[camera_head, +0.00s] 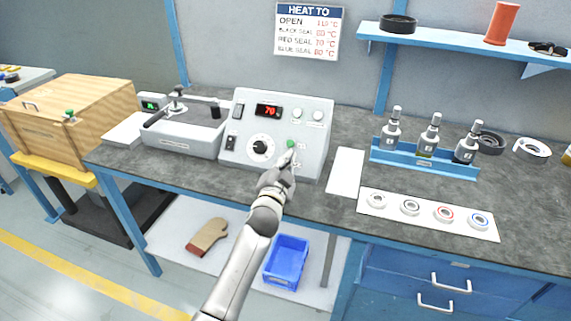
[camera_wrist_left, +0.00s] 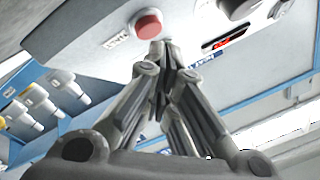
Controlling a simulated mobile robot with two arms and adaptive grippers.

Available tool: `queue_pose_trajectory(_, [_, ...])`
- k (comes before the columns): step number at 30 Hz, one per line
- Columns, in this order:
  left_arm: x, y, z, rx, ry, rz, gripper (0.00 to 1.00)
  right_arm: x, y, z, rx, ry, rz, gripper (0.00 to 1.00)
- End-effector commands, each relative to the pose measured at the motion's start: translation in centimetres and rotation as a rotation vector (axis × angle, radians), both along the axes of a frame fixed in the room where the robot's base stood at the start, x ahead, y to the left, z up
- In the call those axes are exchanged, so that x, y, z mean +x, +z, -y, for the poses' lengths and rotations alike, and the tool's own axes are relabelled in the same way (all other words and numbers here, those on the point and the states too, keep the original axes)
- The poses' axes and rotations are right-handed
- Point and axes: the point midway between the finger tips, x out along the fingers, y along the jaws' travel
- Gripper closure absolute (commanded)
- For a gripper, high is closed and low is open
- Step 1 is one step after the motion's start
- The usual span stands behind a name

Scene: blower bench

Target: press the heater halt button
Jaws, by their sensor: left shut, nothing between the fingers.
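The heater control box (camera_head: 310,160) stands on the bench, with a red display reading about 70, a black dial (camera_head: 261,147) and a green button (camera_head: 291,143) on its sloping front. My left gripper (camera_head: 289,158) is shut and empty, at the panel just below the green button. In the left wrist view, a round red button (camera_wrist_left: 148,24) with a label beside it sits just past the shut fingertips (camera_wrist_left: 158,46). I cannot tell whether they touch it. In the head view the gripper hides the red button. My right gripper is not in view.
A grey heater unit (camera_head: 185,138) with a lever stands left of the box. A white pad (camera_head: 346,171) and a card of several rings (camera_head: 400,222) lie to the right, below a blue rack (camera_head: 385,157) of bottles. A blue shelf (camera_head: 450,42) overhangs the back right.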

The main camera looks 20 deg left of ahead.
Motion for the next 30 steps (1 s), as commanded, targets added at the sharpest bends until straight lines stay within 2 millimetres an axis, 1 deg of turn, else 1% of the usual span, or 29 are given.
queue_pose_trajectory(1, [0.15, -0.32, 0.00, -0.002, 0.000, -0.001, 1.00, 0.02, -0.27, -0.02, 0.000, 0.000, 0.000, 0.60])
queue_pose_trajectory(11, [0.18, -0.33, 0.01, -0.003, -0.001, -0.002, 1.00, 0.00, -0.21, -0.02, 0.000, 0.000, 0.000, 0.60])
queue_pose_trajectory(30, [0.70, -0.99, 0.06, -0.005, -0.002, -0.004, 1.00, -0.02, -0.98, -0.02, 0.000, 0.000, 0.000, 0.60])
